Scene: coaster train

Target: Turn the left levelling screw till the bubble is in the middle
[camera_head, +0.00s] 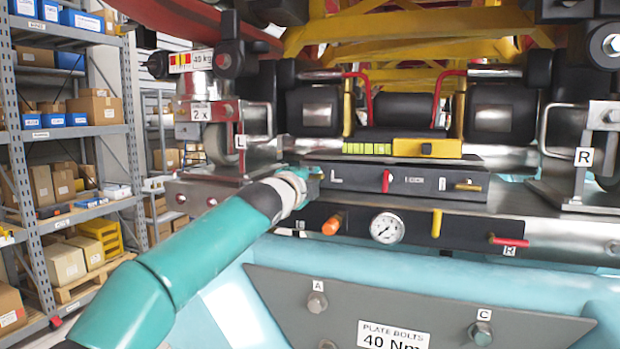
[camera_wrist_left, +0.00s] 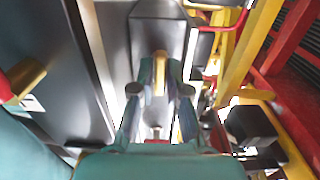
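My left gripper (camera_head: 312,178) is at the left end of a dark panel (camera_head: 350,179), beside its white L mark. In the left wrist view the fingertips (camera_wrist_left: 160,78) close in on both sides of a brass-coloured piece (camera_wrist_left: 160,60), which looks like the left levelling screw. In the head view the gripper hides that screw. A brass bar (camera_head: 467,187) sits at the panel's right end. A yellow-green strip (camera_head: 367,148) with dark divisions, perhaps the level, lies above the panel. I cannot make out a bubble. My right gripper is not in view.
Below the panel are an orange handle (camera_head: 332,225), a round gauge (camera_head: 387,228), a yellow lever (camera_head: 436,223) and a red handle (camera_head: 509,241). A red pointer (camera_head: 386,181) stands on the panel. Shelves with boxes (camera_head: 68,180) stand at the left.

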